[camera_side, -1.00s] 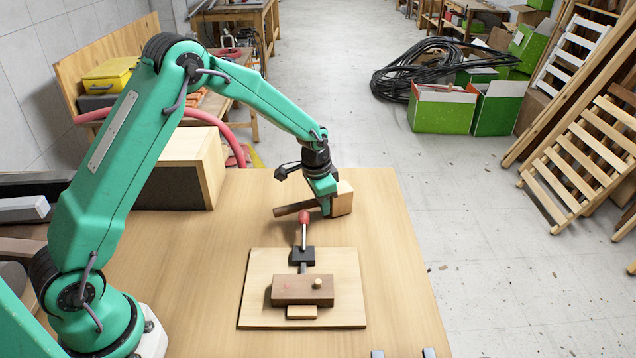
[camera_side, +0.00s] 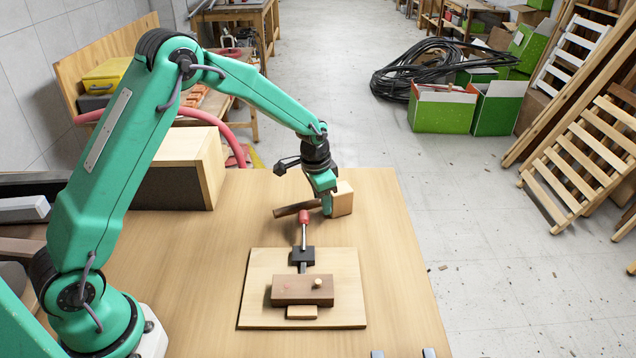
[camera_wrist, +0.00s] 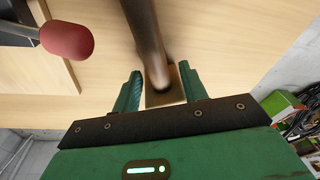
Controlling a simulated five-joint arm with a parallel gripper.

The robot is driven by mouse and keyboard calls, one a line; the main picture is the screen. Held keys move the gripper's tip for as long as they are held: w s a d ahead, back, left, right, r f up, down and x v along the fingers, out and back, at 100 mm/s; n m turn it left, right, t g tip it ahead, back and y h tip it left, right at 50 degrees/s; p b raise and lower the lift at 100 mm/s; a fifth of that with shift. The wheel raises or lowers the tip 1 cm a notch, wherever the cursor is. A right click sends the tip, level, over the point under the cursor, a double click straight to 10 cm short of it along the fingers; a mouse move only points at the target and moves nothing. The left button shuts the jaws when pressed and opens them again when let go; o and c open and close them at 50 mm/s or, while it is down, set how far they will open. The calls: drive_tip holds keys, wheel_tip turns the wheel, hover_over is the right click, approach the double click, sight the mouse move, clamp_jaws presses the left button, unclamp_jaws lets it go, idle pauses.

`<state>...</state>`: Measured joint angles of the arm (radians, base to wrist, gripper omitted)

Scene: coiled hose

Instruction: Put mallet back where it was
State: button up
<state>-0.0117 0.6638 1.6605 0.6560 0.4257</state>
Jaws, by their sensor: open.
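The mallet lies on the table in the side view, with its brown handle (camera_side: 293,209) pointing left and its light wooden head (camera_side: 343,199) at the right. My gripper (camera_side: 327,207) is low over the handle, close to the head, with its jaws open. In the wrist view the dark handle (camera_wrist: 146,40) runs down between the two green fingers of my gripper (camera_wrist: 160,73). A gap shows on each side of the handle. Part of the head (camera_wrist: 163,98) shows between the fingers; the rest is hidden by my gripper.
The red grip (camera_wrist: 67,40) is near my fingers in the wrist view. A wooden box (camera_side: 190,150) is at left. Bare table (camera_side: 390,230) lies right.

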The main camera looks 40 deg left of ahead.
sight(316, 204)
wheel_tip(316, 204, up, 10)
drive_tip(key=s, duration=0.1)
drive_tip(key=shift+s+r, duration=0.25)
drive_tip(key=shift+s, duration=0.1)
drive_tip(key=shift+r, duration=0.1)
idle(0.5)
drive_tip(key=s+r+n+t, duration=0.2)
drive_tip(key=s+r, duration=0.9)
drive_tip(key=s, duration=0.4)
drive_tip(key=s+n+t, duration=0.1)
drive_tip(key=s+n, duration=0.1)
drive_tip(key=s, duration=1.2)
drive_tip(key=shift+d+n+t, duration=0.3)
drive_tip(key=shift+n+t, duration=0.1)
drive_tip(key=shift+r, duration=0.1)
